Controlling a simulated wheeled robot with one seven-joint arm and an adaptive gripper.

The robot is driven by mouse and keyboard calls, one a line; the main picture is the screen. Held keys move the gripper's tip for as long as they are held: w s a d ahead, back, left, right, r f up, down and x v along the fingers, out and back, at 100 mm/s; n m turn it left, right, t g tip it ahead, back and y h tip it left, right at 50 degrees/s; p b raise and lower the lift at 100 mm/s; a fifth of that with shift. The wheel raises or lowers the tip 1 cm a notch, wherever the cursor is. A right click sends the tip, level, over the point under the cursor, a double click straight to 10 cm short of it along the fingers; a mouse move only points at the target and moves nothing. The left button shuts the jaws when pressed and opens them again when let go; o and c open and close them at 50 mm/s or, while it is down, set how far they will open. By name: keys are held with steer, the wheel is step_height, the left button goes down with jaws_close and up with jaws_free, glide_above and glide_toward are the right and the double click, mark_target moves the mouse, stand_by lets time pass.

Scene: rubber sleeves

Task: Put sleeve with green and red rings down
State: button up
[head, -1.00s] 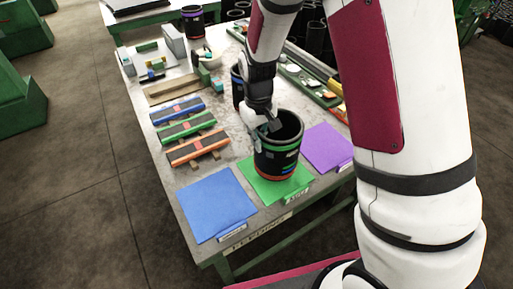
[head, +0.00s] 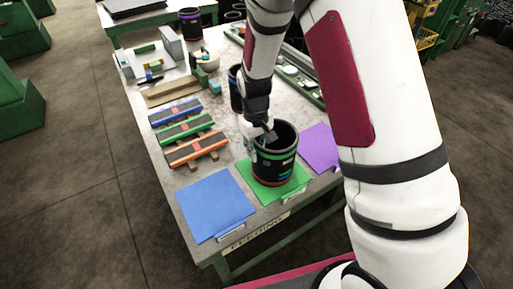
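The black sleeve (head: 279,162) with green and red rings stands upright over the green mat (head: 250,176). Its red ring is near its bottom and appears at or very close to the mat; any small gap cannot be seen. My gripper (head: 264,139) is at the sleeve's upper left wall, with a finger over the rim, and appears shut on that wall. The fingertips are partly hidden.
A blue mat (head: 214,205) lies left and a purple mat (head: 321,147) right, both bare. Blue, green and orange bars (head: 196,149) lie on wooden strips to the left. Another dark sleeve (head: 236,90) stands behind my gripper. The table's front edge is close.

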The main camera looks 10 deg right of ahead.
steer(key=shift+r, duration=0.1)
step_height(320, 180, up, 12)
steer(key=shift+s+a+r+b, duration=0.1)
steer(key=shift+r+b, duration=0.05)
steer(key=shift+b, duration=0.6)
steer(key=s+d+r+m+t, duration=0.25)
steer(key=s+r, duration=0.55)
steer(key=r, duration=0.5)
steer(key=s+d+r+t, duration=0.1)
steer(key=s+r, duration=0.1)
steer(key=s, duration=0.4)
steer(key=s+d+r+m+t, duration=0.1)
steer(key=s+d+r+t, duration=0.1)
steer(key=s, duration=0.5)
steer(key=shift+s+d+r, duration=0.25)
steer(key=shift+d+r, duration=0.05)
steer(key=shift+r, duration=0.4)
steer(key=shift+o, duration=1)
